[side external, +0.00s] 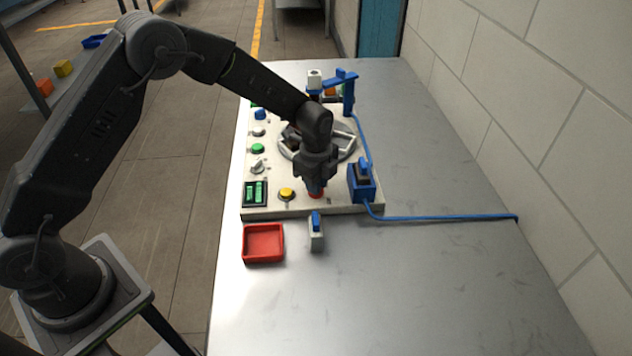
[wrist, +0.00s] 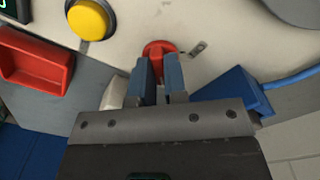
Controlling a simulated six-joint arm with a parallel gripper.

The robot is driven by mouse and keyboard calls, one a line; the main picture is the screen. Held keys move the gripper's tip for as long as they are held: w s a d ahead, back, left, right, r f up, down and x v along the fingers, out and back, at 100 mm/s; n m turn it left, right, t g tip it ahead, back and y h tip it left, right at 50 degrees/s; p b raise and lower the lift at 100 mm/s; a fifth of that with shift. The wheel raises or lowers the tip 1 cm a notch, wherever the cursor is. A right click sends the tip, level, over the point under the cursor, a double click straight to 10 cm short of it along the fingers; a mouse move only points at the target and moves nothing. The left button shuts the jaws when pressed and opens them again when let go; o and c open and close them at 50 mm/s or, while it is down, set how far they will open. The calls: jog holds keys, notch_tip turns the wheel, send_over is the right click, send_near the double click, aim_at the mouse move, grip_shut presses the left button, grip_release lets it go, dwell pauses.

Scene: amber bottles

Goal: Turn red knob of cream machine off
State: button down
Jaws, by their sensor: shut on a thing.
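The cream machine (side external: 290,208) is a flat panel lying on the metal table, with buttons, knobs and a grey wheel on it. The red knob (side external: 316,194) is near its front edge, mostly hidden under my gripper (side external: 316,186) in the side view. In the wrist view the red knob (wrist: 158,47) shows just beyond and between the blue fingertips of my gripper (wrist: 160,70). The gripper points down and is shut on the red knob. A small indicator mark (wrist: 198,48) lies on the panel to the right of the knob.
A yellow button (side external: 287,194) is left of the knob, and a blue block with a cable (side external: 362,184) is to its right. A red tray (side external: 263,243) and a small grey block with a blue top (side external: 316,232) stand in front. The table's right side is clear.

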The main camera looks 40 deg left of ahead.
dwell(0.5)
jog(key=c, duration=1.2)
grip_release()
jog(key=shift+o, duration=0.2)
jog(key=shift+r, duration=0.1)
notch_tip(320, 180, up, 14)
